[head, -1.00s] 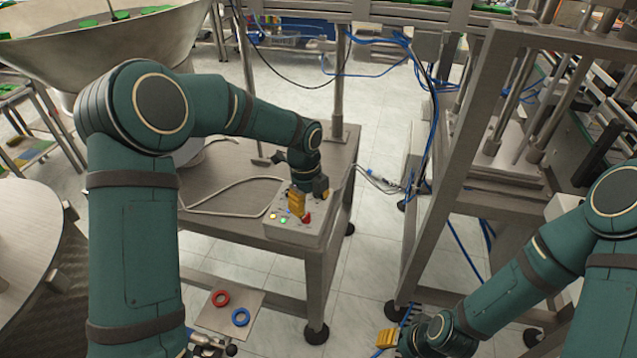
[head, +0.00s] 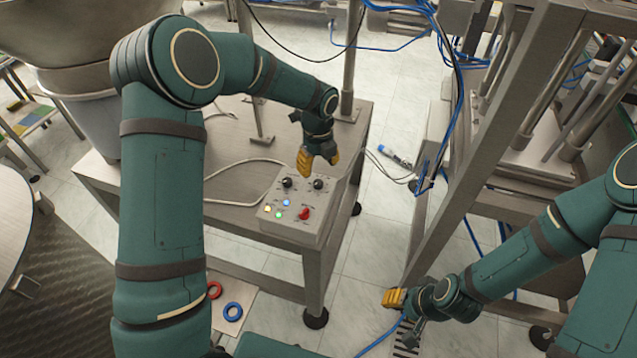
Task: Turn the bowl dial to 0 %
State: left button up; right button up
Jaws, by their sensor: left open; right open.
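A grey control box (head: 292,236) sits on the near right part of the metal table. Two black dials stand side by side at its back: a left dial (head: 287,184) and a right dial (head: 318,184). Their labels and scale marks are too small to read, so I cannot tell which is the bowl dial or its setting. My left gripper (head: 319,161) is open, with yellow fingertips, just above and behind the dials, closest to the right one, and seems apart from them. My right gripper (head: 397,308) is open and empty, low in the view, right of the table.
A red knob (head: 304,213) and several small lit lamps are on the box in front of the dials. A pale cable (head: 232,203) lies on the metal table (head: 233,148) left of the box. A steel frame (head: 470,165) stands to the right.

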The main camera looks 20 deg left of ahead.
aim_at(318, 182)
pick_arm(q)
notch_tip(318, 182, down, 7)
jog(key=shift+r+b, duration=0.1)
jog(key=shift+b, duration=0.55)
grip_shut()
